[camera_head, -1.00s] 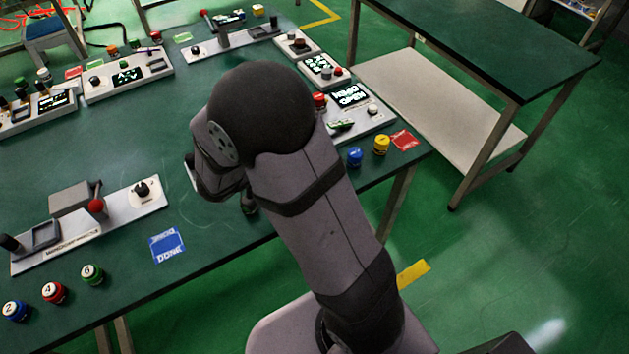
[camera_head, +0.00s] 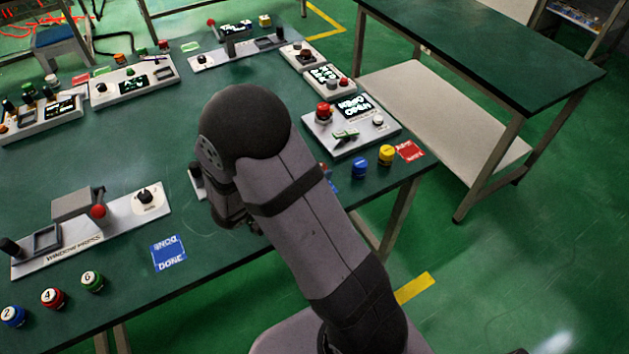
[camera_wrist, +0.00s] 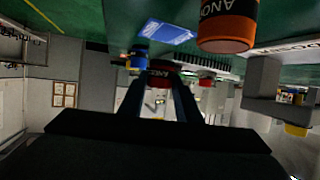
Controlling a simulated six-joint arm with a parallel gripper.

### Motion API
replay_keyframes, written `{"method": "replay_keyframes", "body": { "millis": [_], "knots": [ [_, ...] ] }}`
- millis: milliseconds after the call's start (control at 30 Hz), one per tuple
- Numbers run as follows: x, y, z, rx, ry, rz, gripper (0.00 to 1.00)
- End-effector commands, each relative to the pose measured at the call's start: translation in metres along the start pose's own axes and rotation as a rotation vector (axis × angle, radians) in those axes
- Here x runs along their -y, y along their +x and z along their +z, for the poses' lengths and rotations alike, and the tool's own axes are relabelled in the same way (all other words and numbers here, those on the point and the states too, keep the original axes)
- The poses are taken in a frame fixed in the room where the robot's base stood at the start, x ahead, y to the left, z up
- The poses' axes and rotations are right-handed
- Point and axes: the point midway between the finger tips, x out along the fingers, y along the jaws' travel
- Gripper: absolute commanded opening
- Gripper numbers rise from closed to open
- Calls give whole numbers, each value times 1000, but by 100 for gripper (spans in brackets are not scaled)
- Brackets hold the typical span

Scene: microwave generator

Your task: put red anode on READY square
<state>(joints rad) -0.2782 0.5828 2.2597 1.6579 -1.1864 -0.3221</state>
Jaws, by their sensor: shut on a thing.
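My gripper shows in the wrist view (camera_wrist: 165,85), its two dark fingers closed on a red piece (camera_wrist: 164,77) with a dark lettered top, which appears to be the red anode. In the head view my arm hides the gripper and this piece. No square reads READY clearly. Two small green squares lie at the back of the table, one at the back middle (camera_head: 190,47) and one behind the left devices (camera_head: 102,71); their lettering is too small to read. A blue DONE square (camera_head: 168,253) lies at the front, left of my arm; it appears also in the wrist view (camera_wrist: 167,32).
A window press (camera_head: 105,225) stands left of my arm, with several numbered canisters before it (camera_head: 52,298). A control panel (camera_head: 352,128), blue canister (camera_head: 359,168), yellow canister (camera_head: 386,155) and red square (camera_head: 409,150) are at right. An orange cylinder (camera_wrist: 228,30) looms close in the wrist view. The table's middle is clear.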

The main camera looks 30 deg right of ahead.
Motion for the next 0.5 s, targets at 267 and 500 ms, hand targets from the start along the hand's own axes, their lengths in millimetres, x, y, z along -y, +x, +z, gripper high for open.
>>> {"method": "replay_keyframes", "body": {
  "millis": [267,500],
  "knots": [
    [0,12,29,-1,-2,1,0],
    [0,15,35,-1,1,0,0]
  ]
}}
